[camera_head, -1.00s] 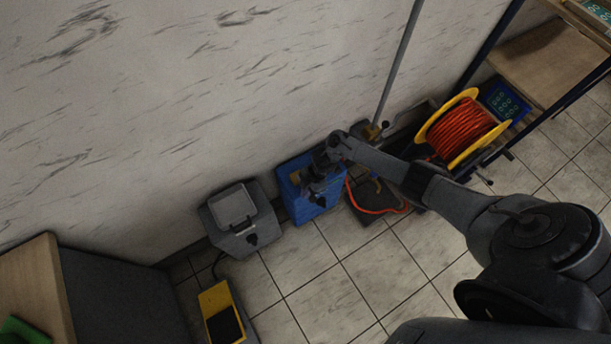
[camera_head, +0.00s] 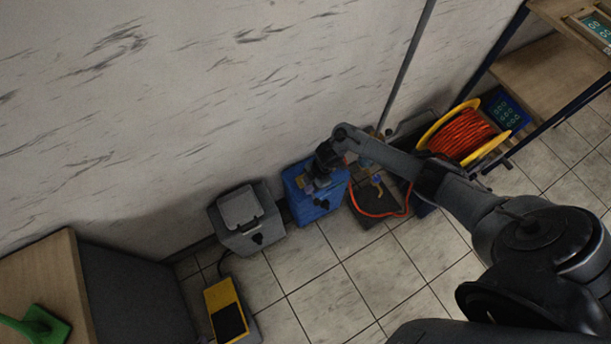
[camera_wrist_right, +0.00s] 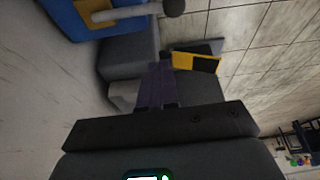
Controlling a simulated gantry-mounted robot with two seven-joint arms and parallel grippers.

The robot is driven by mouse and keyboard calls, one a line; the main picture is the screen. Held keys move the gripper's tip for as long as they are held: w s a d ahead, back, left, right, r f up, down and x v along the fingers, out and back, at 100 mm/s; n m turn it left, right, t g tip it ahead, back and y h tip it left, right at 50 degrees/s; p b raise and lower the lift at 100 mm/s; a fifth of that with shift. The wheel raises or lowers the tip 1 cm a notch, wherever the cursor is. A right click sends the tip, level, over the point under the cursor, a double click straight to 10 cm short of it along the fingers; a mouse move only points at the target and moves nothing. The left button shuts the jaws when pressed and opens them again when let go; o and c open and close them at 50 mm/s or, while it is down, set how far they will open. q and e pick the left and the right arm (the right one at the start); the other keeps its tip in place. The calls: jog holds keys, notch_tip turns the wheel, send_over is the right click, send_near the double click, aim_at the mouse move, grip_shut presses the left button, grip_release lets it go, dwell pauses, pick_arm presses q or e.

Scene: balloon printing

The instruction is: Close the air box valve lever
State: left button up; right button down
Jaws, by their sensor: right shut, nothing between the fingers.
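The blue box (camera_head: 328,199), seemingly the air box, stands on the floor by the wall. In the right wrist view its blue side (camera_wrist_right: 64,22) fills the top left, with a yellow plate (camera_wrist_right: 92,10). A pale lever (camera_wrist_right: 125,13) with a dark knob at its end lies across that plate. My right gripper (camera_head: 319,178) is over the top of the blue box and partly hides it. In the right wrist view its fingers (camera_wrist_right: 160,84) are shut and empty, apart from the lever. My left gripper is not in view.
A grey lidded box (camera_head: 252,234) stands left of the blue box. A yellow and black pedal (camera_head: 226,309) lies in front of it. To the right are an orange hose (camera_head: 375,214), an orange cable reel (camera_head: 462,133) and a shelf (camera_head: 543,72). Floor in front is clear.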

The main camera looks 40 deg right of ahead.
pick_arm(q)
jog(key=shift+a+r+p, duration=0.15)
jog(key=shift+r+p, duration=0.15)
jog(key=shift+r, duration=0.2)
pick_arm(e)
jog(key=shift+a+v, duration=0.2)
jog(key=shift+v, duration=0.9)
jog(key=shift+a, duration=0.15)
